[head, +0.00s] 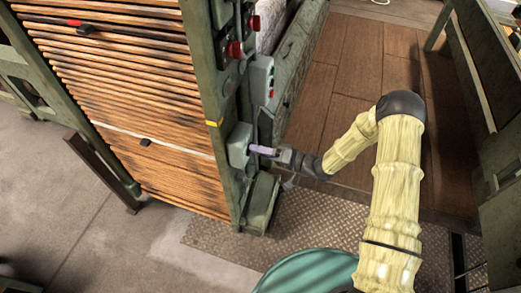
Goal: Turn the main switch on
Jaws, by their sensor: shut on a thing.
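A grey-green switch box (239,146) is mounted low on the green post. A pale purple handle (261,149) sticks out from it to the right. My gripper (276,153) is at the outer end of this handle and is shut on it. The fingertips are small and dark here, so the exact grip on the handle is hard to see. Whether the switch is on or off cannot be read.
The green post (205,75) carries red knobs (235,49) and a grey button box (262,80) above the switch. A slatted wooden panel (130,100) stands to the left. A brown plank surface (335,60) and metal tread plate (225,232) lie to the right and below.

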